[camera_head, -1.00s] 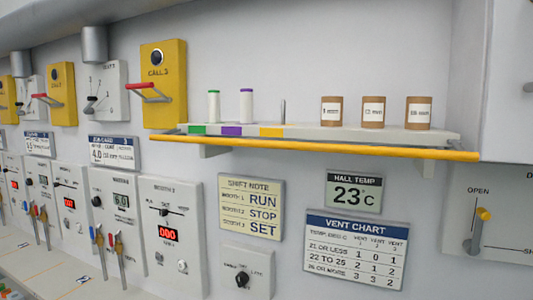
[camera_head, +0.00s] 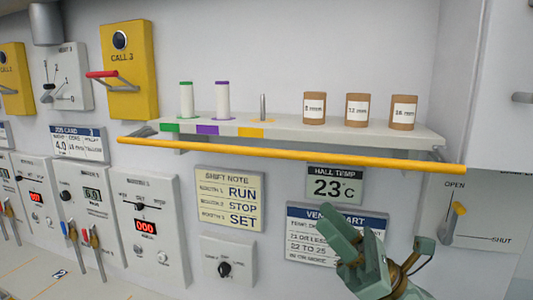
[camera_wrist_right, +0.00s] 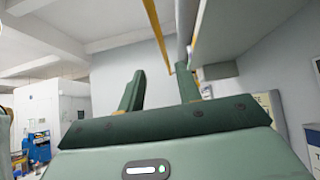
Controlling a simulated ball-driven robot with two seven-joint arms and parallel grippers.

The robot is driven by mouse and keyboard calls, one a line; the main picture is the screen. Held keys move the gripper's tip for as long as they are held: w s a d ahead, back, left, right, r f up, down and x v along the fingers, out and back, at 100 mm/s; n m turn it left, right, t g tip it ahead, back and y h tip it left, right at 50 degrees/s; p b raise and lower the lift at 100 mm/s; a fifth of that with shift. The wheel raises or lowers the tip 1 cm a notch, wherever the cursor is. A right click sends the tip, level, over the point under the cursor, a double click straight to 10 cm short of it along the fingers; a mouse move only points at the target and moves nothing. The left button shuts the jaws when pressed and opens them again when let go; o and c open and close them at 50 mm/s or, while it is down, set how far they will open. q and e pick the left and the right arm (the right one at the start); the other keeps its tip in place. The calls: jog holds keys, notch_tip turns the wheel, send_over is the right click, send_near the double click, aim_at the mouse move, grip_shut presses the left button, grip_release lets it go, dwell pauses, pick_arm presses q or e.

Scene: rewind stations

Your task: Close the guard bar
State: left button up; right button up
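The guard bar (camera_head: 290,154) is a long yellow bar. It runs along the front of the grey shelf (camera_head: 385,136), slightly below its front edge, on a grey arm at each end. In the right wrist view, the bar (camera_wrist_right: 155,30) rises beyond the fingers, beside the shelf underside (camera_wrist_right: 235,28). My right gripper (camera_head: 350,226) is green, open and empty. It is below the right half of the bar, in front of the vent chart, and apart from the bar. Its two fingers also stand apart in the wrist view (camera_wrist_right: 161,72). My left gripper is out of view.
White spools (camera_head: 222,100), a bare peg (camera_head: 263,107) and brown labelled canisters (camera_head: 357,110) stand on the shelf. Below hang a shift note (camera_head: 230,198) and the partly covered vent chart (camera_head: 305,237). An OPEN/SHUT lever (camera_head: 457,212) is at right.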

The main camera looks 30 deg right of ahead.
aim_at(267, 154)
jog(key=p+x, duration=0.7)
jog(key=x, duration=0.6)
jog(key=shift+w+r, duration=0.2)
jog(key=shift+r, duration=0.1)
jog(key=shift+w+a+r+p, duration=0.35)
jog(key=shift+w+a+p, duration=0.05)
jog(key=shift+w+p, duration=0.05)
grip_shut()
